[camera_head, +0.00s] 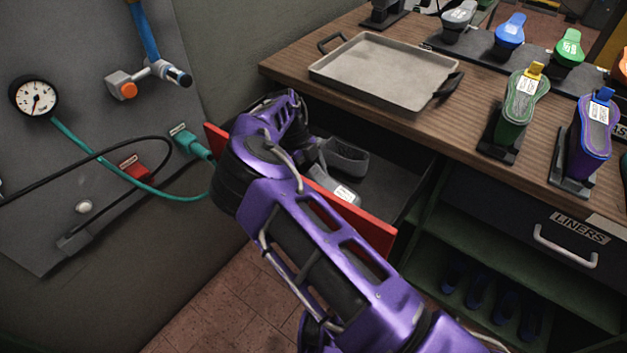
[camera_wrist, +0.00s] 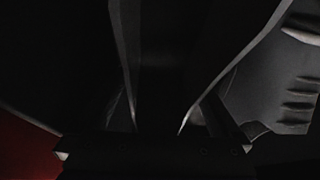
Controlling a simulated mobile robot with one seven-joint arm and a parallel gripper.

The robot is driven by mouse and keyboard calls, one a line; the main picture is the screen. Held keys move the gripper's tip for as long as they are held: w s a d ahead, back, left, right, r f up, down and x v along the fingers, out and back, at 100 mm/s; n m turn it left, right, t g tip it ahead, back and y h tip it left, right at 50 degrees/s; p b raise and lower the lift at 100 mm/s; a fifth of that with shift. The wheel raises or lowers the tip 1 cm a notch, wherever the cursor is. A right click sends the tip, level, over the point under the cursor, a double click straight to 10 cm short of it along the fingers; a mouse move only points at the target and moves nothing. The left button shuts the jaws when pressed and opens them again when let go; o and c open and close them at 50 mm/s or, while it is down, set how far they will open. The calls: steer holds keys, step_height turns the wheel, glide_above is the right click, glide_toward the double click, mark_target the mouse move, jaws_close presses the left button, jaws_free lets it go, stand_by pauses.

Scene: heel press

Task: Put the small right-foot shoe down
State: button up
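A dark grey shoe-like piece (camera_head: 345,157) with an open top lies in the open drawer in the head view. A lighter grey piece with a white label (camera_head: 335,187) lies in front of it, partly hidden by my arm. I cannot tell which is the small right-foot shoe. My arm reaches over the red drawer front, and my gripper is mostly hidden in the head view. In the very dark wrist view, my gripper (camera_wrist: 155,150) shows at the bottom among dark grey surfaces. I cannot make out whether it holds anything. A ribbed grey surface (camera_wrist: 300,90) is at right.
The red drawer front (camera_head: 350,217) stands pulled out below the wooden bench. A metal tray (camera_head: 385,72) with dark handles sits on the bench above. Several colored shoe forms stand at right, including a green one (camera_head: 522,105). A wall panel with a gauge (camera_head: 35,97) and hoses is at left.

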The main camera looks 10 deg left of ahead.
steer(key=v, duration=1.2)
steer(key=shift+r, duration=0.1)
